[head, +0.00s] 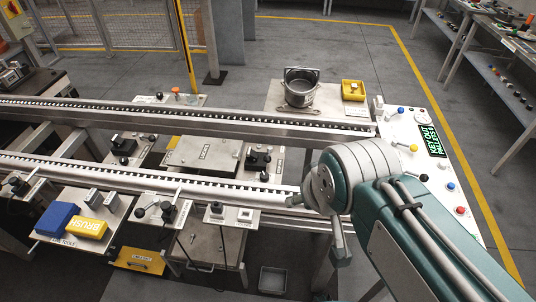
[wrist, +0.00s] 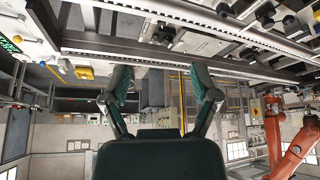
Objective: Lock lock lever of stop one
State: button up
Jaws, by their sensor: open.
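Several small plates with black-knobbed levers sit along the two roller rails in the head view. One black lever (head: 166,208) is on the front edge of the near rail, and another black-knobbed unit (head: 262,160) sits between the rails. A further black lever (head: 18,184) is at the far left. Their labels are too small to read, so I cannot tell which is stop one's lock lever. My gripper (wrist: 163,88) is open and empty in the wrist view, apart from the rails and levers. In the head view my arm covers the right end of the near rail.
The near rail (head: 90,172) and far rail (head: 220,117) run across the view. A control panel (head: 410,130) with coloured knobs stands at the right. A blue block (head: 57,219) and yellow brush block (head: 86,228) lie front left. A metal pot (head: 300,93) stands behind.

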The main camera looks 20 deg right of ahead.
jog(key=shift+w, duration=0.1)
jog(key=c, duration=0.5)
jog(key=shift+w+r, duration=0.15)
jog(key=shift+w, duration=0.15)
grip_shut()
jog(key=w+f+n+g+y, duration=0.1)
jog(key=w+f+n, duration=0.1)
jog(key=w, duration=0.9)
jog(key=w+f+n+g, duration=0.1)
jog(key=w+f+n, duration=0.1)
jog(key=w, duration=1)
jog(key=w+d+f+n, duration=0.1)
jog(key=w+f, duration=0.4)
jog(key=f, duration=0.1)
jog(key=w+d+f+n, duration=0.1)
jog(key=w+f, duration=0.4)
jog(key=f, duration=0.1)
jog(key=w+d+f+y, duration=0.1)
jog(key=w+f, duration=0.4)
jog(key=f, duration=0.2)
jog(key=shift+w+d+n+g, duration=0.25)
jog(key=shift+w+n+g, duration=0.05)
jog(key=shift+w+n, duration=0.1)
